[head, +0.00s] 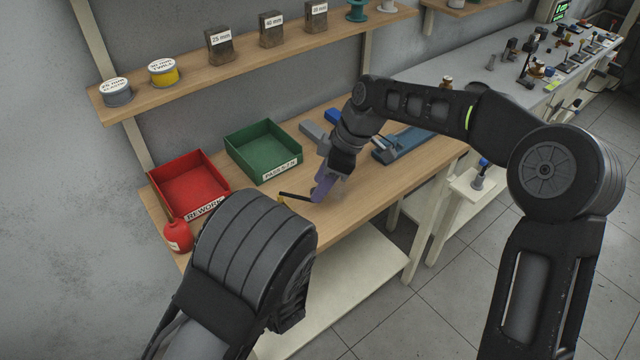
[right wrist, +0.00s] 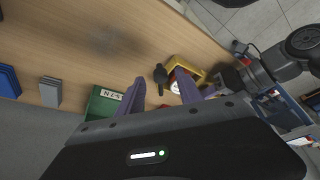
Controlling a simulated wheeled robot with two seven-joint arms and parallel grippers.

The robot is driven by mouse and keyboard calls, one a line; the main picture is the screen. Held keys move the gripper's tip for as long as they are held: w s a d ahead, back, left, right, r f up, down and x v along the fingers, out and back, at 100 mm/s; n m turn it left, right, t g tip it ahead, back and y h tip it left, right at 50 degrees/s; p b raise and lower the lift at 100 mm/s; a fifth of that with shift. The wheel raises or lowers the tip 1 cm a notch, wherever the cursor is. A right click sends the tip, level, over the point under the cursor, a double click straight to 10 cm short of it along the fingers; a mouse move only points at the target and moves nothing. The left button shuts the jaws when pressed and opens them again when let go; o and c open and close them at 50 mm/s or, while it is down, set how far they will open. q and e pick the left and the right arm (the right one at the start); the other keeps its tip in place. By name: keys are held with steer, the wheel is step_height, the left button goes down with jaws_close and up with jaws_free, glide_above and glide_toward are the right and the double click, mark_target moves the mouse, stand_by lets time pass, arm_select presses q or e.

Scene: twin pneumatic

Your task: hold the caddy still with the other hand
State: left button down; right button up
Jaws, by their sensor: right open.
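My right gripper (head: 320,190), with purple fingers, is low over the front of the bench; in the right wrist view (right wrist: 159,78) its fingers are apart. A black-handled tool (head: 296,197) lies by the fingertips, and its dark knob (right wrist: 160,74) shows between them in the wrist view. I cannot tell if they touch. A yellow thing (right wrist: 187,70) with a pale round face, perhaps the caddy, is beside it, partly behind a finger. My left forearm hides most of it in the head view. A dark shape, apparently my left gripper (right wrist: 229,78), is against or close to it; its jaws are unclear.
A red bin (head: 190,186) marked REWORK and a green bin (head: 262,150) stand at the back of the bench. A red bottle (head: 178,236) is at the left end. A blue fixture (head: 405,145) lies behind my right arm. Bare wood lies before the green bin.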

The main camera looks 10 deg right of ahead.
steer(key=v, duration=1.1)
steer(key=shift+d, duration=0.15)
arm_select(q)
steer(key=c, duration=0.6)
jaws_free()
steer(key=shift+c, duration=0.2)
steer(key=v, duration=1.2)
arm_select(e)
steer(key=shift+s, duration=0.1)
